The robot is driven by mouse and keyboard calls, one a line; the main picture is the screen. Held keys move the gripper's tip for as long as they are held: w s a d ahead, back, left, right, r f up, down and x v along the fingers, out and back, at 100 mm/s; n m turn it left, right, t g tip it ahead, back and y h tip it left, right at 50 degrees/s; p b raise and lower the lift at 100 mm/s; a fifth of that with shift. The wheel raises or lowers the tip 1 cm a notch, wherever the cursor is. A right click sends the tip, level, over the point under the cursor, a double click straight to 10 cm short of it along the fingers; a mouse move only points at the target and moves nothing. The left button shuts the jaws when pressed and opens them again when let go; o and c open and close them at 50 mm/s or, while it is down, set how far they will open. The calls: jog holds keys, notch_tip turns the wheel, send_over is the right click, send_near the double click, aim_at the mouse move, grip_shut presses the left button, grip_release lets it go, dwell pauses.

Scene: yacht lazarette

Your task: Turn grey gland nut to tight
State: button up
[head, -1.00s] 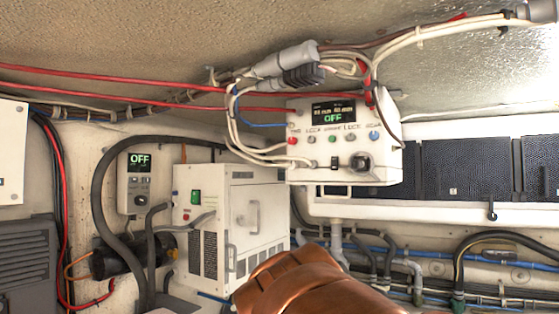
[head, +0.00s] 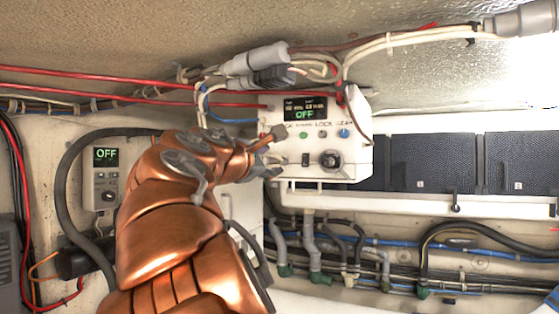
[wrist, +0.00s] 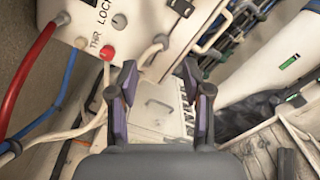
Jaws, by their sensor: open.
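Grey cylindrical cable fittings (head: 257,59) lie at the top centre of the head view, on pale cables above the white control box. A larger grey fitting (head: 522,20) sits at the far top right on a white cable. I cannot tell which is the gland nut. My gripper (head: 277,153) is open and empty, at the left edge of the control box and below the fittings. In the wrist view my gripper (wrist: 160,75) has its two fingers apart with nothing between them. No grey fitting is clear there.
The white control box (head: 350,160) has a display reading OFF, buttons and a black knob. Its red button (wrist: 107,53) is beside my left finger. Red cables (head: 150,98) cross the upper left. A small OFF panel (head: 106,185) is left. Pipes (head: 320,265) run below.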

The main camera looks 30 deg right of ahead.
aim_at(283, 161)
jog(key=p+x, duration=0.2)
jog(key=x, duration=0.4)
jog(key=shift+w+d, duration=0.15)
jog(key=shift+d, duration=0.2)
jog(key=shift+c, duration=0.4)
grip_shut()
